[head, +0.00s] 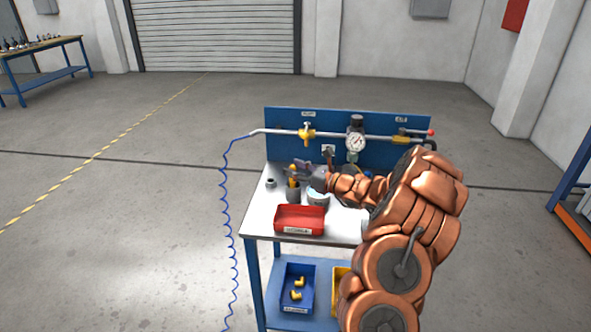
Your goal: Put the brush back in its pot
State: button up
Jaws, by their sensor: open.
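A small dark grey pot (293,195) stands on the bench top, behind the red bin. A yellow-orange piece (292,182) shows at its mouth. It may be the brush, but it is too small to tell, and I cannot tell whether it sits in the pot or just behind its rim. My gripper (297,173) is open, reaching in from the right just above and behind the pot. Its fingers partly cover this spot, and I cannot see clearly what lies between them.
A red bin (300,229) sits at the bench's front. A pale round container (318,199) is right of the pot, and a small grey fitting (271,183) left. Behind stands a blue panel (280,122) with a pipe, gauge (355,143) and yellow valves. The front-left bench top is bare.

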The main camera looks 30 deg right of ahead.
dwell(0.5)
jog(key=p+v, duration=0.1)
jog(key=v, duration=0.9)
dwell(0.4)
